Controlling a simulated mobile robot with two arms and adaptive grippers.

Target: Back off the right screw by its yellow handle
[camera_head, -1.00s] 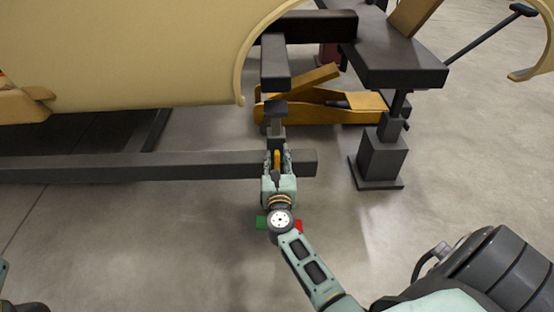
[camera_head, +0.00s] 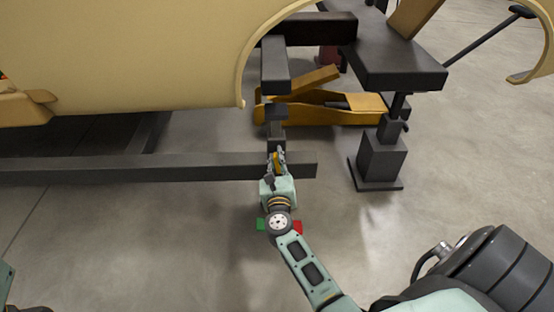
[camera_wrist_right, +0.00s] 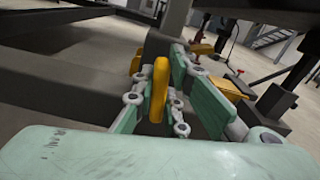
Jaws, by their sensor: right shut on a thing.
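The yellow handle (camera_head: 278,163) shows as a small upright piece between the fingers of my right gripper (camera_head: 278,155), at the right end of the long dark beam. In the right wrist view the handle (camera_wrist_right: 158,90) stands between the green finger pads of my right gripper (camera_wrist_right: 165,100). The gripper is shut on it. A dark upright post (camera_head: 276,113) rises behind the handle to the frame above; the screw itself is mostly hidden by the gripper. My left gripper is not in view; only a bit of teal arm shows at the left edge.
The dark beam (camera_head: 110,168) runs across from the left. A tan shell (camera_head: 130,55) hangs over it. A yellow jack (camera_head: 330,105) lies behind, and a dark stand (camera_head: 382,160) is to the right. Bare concrete floor is clear in front.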

